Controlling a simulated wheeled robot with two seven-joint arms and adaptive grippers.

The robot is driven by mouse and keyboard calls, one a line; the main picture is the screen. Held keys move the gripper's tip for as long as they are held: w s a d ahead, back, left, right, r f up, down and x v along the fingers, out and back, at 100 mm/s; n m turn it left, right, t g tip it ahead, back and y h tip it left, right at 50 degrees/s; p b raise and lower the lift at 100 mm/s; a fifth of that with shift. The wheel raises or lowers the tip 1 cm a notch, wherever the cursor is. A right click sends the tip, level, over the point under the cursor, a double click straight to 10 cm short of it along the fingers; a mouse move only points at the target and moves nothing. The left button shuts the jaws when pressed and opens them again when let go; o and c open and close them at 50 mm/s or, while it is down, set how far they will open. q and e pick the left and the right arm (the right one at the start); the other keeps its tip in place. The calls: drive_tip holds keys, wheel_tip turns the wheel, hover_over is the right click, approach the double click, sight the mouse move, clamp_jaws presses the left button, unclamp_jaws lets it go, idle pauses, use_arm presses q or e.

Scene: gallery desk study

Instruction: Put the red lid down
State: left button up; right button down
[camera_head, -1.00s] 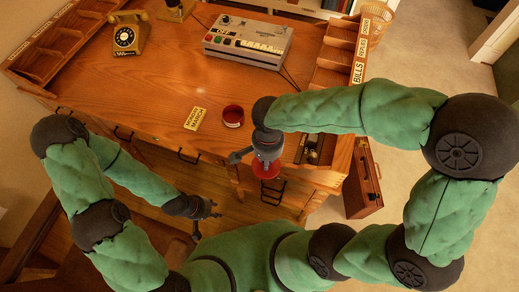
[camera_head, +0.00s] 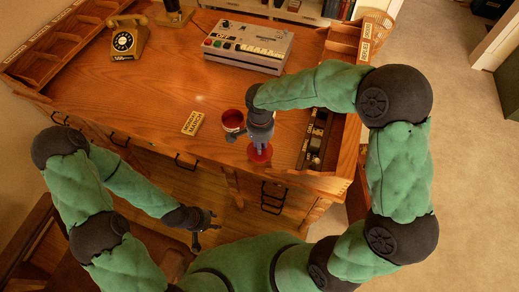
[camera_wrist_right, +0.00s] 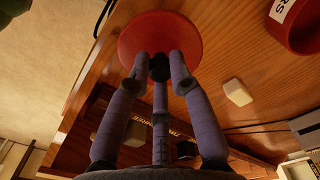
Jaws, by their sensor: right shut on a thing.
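The red lid (camera_head: 260,154) is a round disc under my right gripper (camera_head: 259,147), near the front edge of the desk. In the right wrist view the lid (camera_wrist_right: 150,32) shows large, with my right gripper's fingers (camera_wrist_right: 160,65) shut around its dark knob. Whether the lid touches the desk I cannot tell. A red pot (camera_head: 232,121) with a pale label stands on the desk just left of the right gripper; it also shows in the right wrist view (camera_wrist_right: 298,38). My left gripper (camera_head: 207,226) is empty with fingers apart, in front of the desk.
A yellow sign (camera_head: 193,123) lies left of the pot. A grey machine (camera_head: 247,46) and a rotary telephone (camera_head: 126,41) stand further back. A narrow compartment of small items (camera_head: 315,140) is to the right. The middle of the desk is clear.

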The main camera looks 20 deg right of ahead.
drive_tip(key=shift+w+f, duration=0.3)
drive_tip(key=shift+w+d+f+b, duration=0.15)
drive_tip(key=shift+f+b, duration=0.35)
drive_tip(key=shift+f, duration=0.4)
drive_tip(key=shift+w+a+f+b, duration=0.15)
drive_tip(key=shift+f+b, duration=0.3)
drive_tip(key=shift+f, duration=0.45)
drive_tip(key=shift+d, duration=0.1)
drive_tip(key=shift+f, duration=0.15)
drive_tip(key=c, duration=1.1)
unclamp_jaws()
drive_tip(key=shift+r, duration=0.2)
wheel_tip(320, 180, up, 12)
drive_tip(key=p, duration=0.4)
